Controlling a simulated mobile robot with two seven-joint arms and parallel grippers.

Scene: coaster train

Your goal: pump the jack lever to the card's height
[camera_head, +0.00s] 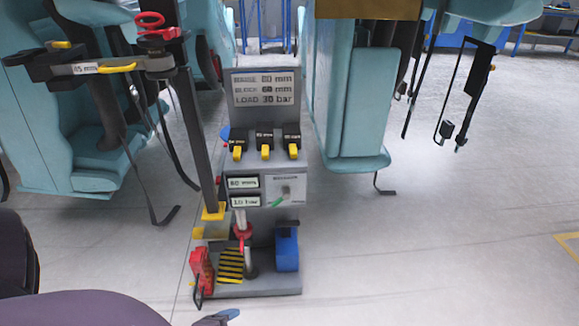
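A grey stand (262,215) holds a card (263,87) with lines for raise, block and load; the raise and block values are too blurred to read surely, and load looks like 30 bar. Two small displays below seem to read 80 mm (243,183) and 10 bar (244,201). A jack with a red collar (243,232) stands low on the base beside a striped yellow-black plate (231,264). A red part (201,268) with a black loop is at the base's left; which part is the lever I cannot tell. My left gripper (218,318) is partly visible at the bottom edge. My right gripper is out of view.
Three dark blocks with yellow tabs (265,150) sit on the stand's shelf. A dark post with a labelled arm (98,68) rises at left. Teal seats flank the stand; right floor is clear.

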